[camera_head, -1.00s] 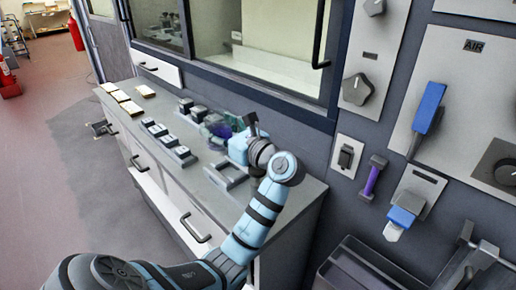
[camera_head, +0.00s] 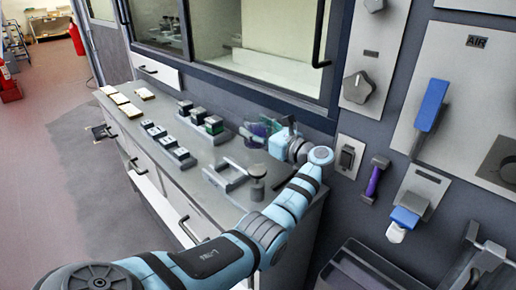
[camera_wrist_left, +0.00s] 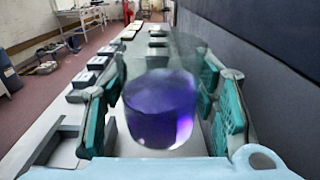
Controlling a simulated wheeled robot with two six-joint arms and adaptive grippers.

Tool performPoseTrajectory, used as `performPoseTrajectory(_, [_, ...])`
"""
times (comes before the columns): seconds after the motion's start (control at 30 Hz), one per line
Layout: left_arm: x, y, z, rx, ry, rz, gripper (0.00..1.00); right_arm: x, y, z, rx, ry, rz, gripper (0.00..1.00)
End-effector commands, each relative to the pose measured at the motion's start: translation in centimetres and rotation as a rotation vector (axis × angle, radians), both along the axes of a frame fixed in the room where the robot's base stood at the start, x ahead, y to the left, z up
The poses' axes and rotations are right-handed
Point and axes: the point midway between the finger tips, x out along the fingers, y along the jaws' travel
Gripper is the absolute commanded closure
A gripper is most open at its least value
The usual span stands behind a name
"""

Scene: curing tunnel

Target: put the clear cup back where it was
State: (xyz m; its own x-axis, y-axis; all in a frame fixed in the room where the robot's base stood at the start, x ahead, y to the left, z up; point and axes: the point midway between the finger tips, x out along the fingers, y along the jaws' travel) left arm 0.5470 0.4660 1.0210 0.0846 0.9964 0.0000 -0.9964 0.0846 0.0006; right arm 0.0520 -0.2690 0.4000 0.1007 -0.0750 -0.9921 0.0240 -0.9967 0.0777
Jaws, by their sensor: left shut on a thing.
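The clear cup (camera_wrist_left: 160,105), with purple contents low inside, is between the teal finger pads of my left gripper (camera_wrist_left: 163,118) in the left wrist view. The gripper is shut on it. In the head view my left gripper (camera_head: 262,131) is over the back of the grey counter (camera_head: 205,182), near the wall below the window. The cup (camera_head: 268,125) is partly hidden there by the fingers. I cannot tell whether the cup touches the counter. My right gripper is not in view.
A grey bracket (camera_head: 226,178) and a dark round-topped post (camera_head: 257,180) stand in front of the gripper. Several small dark blocks (camera_head: 168,142) stand in rows to the left, with pale pads (camera_head: 120,99) beyond. A wall with knobs and a switch (camera_head: 346,156) borders the right.

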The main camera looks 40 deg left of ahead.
Motion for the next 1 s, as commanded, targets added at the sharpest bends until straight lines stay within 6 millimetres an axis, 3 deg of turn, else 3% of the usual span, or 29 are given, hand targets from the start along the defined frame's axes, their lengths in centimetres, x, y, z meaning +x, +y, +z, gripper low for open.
performPoseTrajectory(0.17, [0.0, 0.0, -2.2, 0.001, 0.001, 0.000, 0.80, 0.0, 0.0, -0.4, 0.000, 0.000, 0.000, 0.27])
performPoseTrajectory(0.37, [0.1, 0.0, -6.1, 0.000, 0.001, 0.001, 0.80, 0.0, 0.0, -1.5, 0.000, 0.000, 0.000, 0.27])
performPoseTrajectory(0.87, [0.4, 0.0, -6.7, 0.001, -0.002, 0.001, 0.80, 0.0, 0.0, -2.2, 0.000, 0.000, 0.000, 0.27])
performPoseTrajectory(0.9, [0.4, 0.0, -6.7, 0.000, -0.001, 0.001, 0.44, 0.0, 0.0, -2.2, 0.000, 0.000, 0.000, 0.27])
performPoseTrajectory(1.0, [0.4, 0.0, -6.7, 0.000, -0.001, 0.001, 0.28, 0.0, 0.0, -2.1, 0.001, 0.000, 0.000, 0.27])
